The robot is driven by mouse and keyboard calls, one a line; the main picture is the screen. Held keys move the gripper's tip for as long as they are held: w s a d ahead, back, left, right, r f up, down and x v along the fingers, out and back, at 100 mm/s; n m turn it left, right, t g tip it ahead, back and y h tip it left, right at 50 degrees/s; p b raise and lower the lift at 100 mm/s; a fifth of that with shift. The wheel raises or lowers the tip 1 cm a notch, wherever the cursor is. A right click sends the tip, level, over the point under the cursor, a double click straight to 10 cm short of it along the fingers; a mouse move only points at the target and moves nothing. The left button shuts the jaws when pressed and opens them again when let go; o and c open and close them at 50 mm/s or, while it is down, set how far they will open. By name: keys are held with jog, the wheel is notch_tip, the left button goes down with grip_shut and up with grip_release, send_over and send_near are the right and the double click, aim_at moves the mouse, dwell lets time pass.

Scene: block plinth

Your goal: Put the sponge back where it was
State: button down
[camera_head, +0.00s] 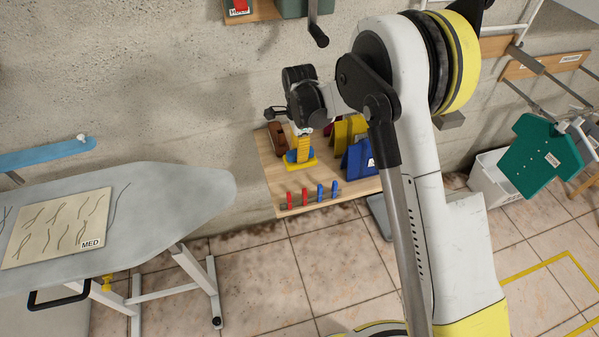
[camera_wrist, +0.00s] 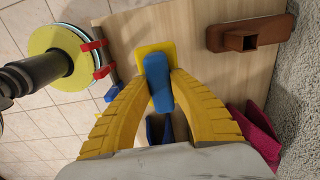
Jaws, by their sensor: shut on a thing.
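My gripper (camera_wrist: 158,82) is shut on a blue block (camera_wrist: 157,72), which looks like the sponge. The block is upright between the two curved yellow fingers, over a flat yellow plate (camera_wrist: 145,50) on the wooden board. I cannot tell whether block and plate are one piece or whether they touch. In the head view my gripper (camera_head: 299,150) points down at the board, and the yellow plate (camera_head: 313,163) shows beneath it. The fingers hide much of the block there.
The wooden board (camera_head: 265,160) also bears a brown socketed piece (camera_wrist: 265,33), yellow (camera_head: 347,130) and blue (camera_head: 358,160) wedge-shaped pieces close to the right, and red and blue pegs (camera_head: 304,196) along the front. An ironing board (camera_head: 170,190) stands at left. A wall is behind.

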notch_tip(320, 180, down, 7)
jog(key=shift+f+b, duration=0.15)
jog(key=shift+b, duration=0.95)
jog(key=shift+f, duration=0.25)
jog(key=c, duration=1.3)
grip_release()
jog(key=shift+r, duration=0.1)
jog(key=shift+r, duration=0.1)
